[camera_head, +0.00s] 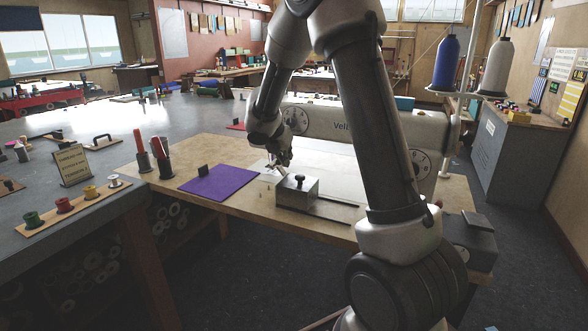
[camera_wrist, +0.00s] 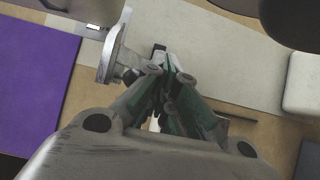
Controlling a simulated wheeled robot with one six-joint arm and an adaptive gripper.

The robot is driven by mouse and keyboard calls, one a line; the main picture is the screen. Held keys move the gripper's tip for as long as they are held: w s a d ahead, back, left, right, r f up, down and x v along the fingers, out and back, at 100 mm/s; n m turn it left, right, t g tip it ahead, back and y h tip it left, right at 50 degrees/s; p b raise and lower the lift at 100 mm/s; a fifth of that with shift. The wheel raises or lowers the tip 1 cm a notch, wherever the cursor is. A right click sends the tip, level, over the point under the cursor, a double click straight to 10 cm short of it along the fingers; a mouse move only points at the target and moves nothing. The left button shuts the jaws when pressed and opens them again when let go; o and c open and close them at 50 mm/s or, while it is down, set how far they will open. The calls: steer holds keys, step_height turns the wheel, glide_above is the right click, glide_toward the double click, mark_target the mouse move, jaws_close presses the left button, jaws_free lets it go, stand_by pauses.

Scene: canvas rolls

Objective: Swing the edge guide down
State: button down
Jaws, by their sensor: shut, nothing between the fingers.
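The sewing machine (camera_head: 345,124) stands on the wooden table, with a dial on its head. A grey metal bracket with a flat plate (camera_wrist: 112,50), which looks like the edge guide, shows left of my fingers in the wrist view. I cannot tell for sure how far it is swung. My gripper (camera_wrist: 162,58) is shut and empty, pointing at the bed with its tips close beside the bracket's arm; whether they touch is unclear. In the head view my gripper (camera_head: 284,160) is low in front of the machine head, behind a metal box with a black knob (camera_head: 298,190).
A purple sheet (camera_head: 219,182) lies left of the machine. Pots of tools (camera_head: 160,158) and a row of spools (camera_head: 65,205) stand further left. Blue and white thread cones (camera_head: 446,62) stand on the right. The wooden table (camera_head: 200,147) has bare room behind the sheet.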

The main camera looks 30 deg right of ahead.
steer(key=shift+w+a+f, duration=0.15)
steer(key=shift+w+a, duration=0.2)
steer(key=shift+w, duration=0.15)
steer(key=shift+w+a+f, duration=0.45)
steer(key=shift+w+a, duration=0.05)
steer(key=shift+w, duration=0.1)
step_height(320, 180, up, 7)
steer(key=s+a, duration=0.1)
steer(key=shift+s+a, duration=0.15)
steer(key=shift+a, duration=0.1)
stand_by(0.6)
